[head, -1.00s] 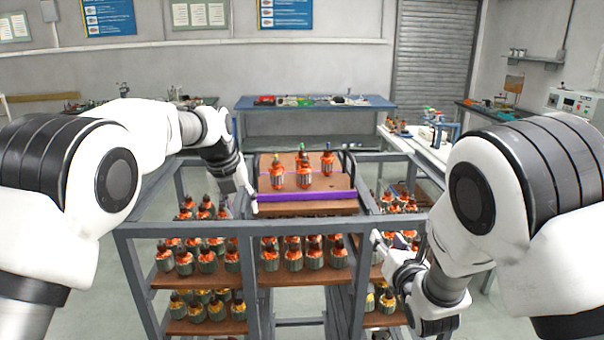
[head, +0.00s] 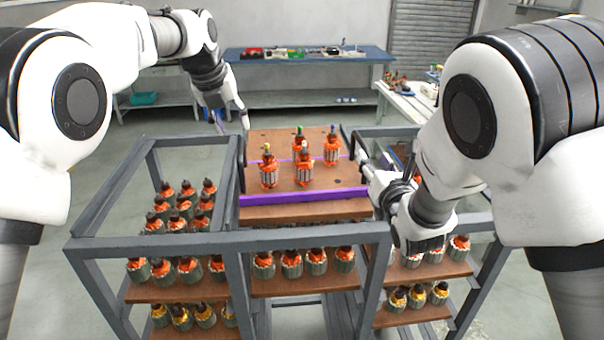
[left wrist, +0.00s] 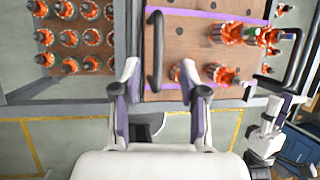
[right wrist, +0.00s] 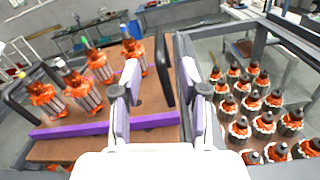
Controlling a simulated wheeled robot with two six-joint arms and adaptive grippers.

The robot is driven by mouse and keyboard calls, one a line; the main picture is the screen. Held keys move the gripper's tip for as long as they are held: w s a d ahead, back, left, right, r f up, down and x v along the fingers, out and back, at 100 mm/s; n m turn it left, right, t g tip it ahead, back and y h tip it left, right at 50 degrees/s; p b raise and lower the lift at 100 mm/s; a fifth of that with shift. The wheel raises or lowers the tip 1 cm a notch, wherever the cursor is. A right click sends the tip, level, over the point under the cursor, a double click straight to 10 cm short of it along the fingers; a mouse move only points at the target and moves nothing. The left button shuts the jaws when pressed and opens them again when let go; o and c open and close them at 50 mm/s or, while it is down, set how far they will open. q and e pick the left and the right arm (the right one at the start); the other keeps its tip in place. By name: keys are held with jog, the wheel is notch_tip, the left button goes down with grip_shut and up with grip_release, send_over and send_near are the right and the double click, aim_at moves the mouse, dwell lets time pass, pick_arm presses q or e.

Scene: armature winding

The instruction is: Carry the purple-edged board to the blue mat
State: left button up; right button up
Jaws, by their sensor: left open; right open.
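The purple-edged board (head: 290,200) is a brown panel with purple strips, lying on top of the grey rack. Several orange-wound armatures (head: 304,168) stand on it. It has a black handle at each side. My left gripper (head: 229,120) is open beside the left handle; in the left wrist view that handle (left wrist: 156,45) lies ahead, between the line of its fingers. My right gripper (head: 367,165) is open by the right handle; in the right wrist view that handle (right wrist: 164,70) shows between its fingers. Neither gripper holds anything. I cannot make out a blue mat.
The grey rack frame (head: 225,243) surrounds the board, with lower shelves of armatures (head: 180,205) on both sides and below. A blue-topped bench (head: 300,54) with small parts stands at the back wall. A white bench (head: 405,100) stands at right. Floor between rack and benches looks clear.

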aim_at(240, 142)
jog(key=shift+s+r, duration=0.1)
jog(key=shift+r, duration=0.05)
pick_arm(q)
jog(key=x, duration=0.8)
jog(key=shift+w+a+r, duration=0.15)
jog(key=shift+w+a, duration=0.1)
jog(key=shift+w, duration=0.05)
pick_arm(e)
jog(key=w, duration=0.5)
jog(key=w+a+f, duration=0.1)
jog(key=w, duration=0.2)
pick_arm(q)
jog(key=shift+d, duration=0.1)
pick_arm(e)
jog(key=shift+w+r, duration=0.1)
jog(key=shift+w, duration=0.1)
pick_arm(q)
jog(key=shift+s+f, duration=0.2)
jog(key=shift+f, duration=0.05)
pick_arm(e)
jog(key=shift+a+r, duration=0.1)
jog(key=shift+r, duration=0.05)
pick_arm(q)
jog(key=shift+w, duration=0.1)
jog(key=shift+w+f, duration=0.1)
grip_shut()
pick_arm(e)
jog(key=shift+w, duration=0.15)
grip_shut()
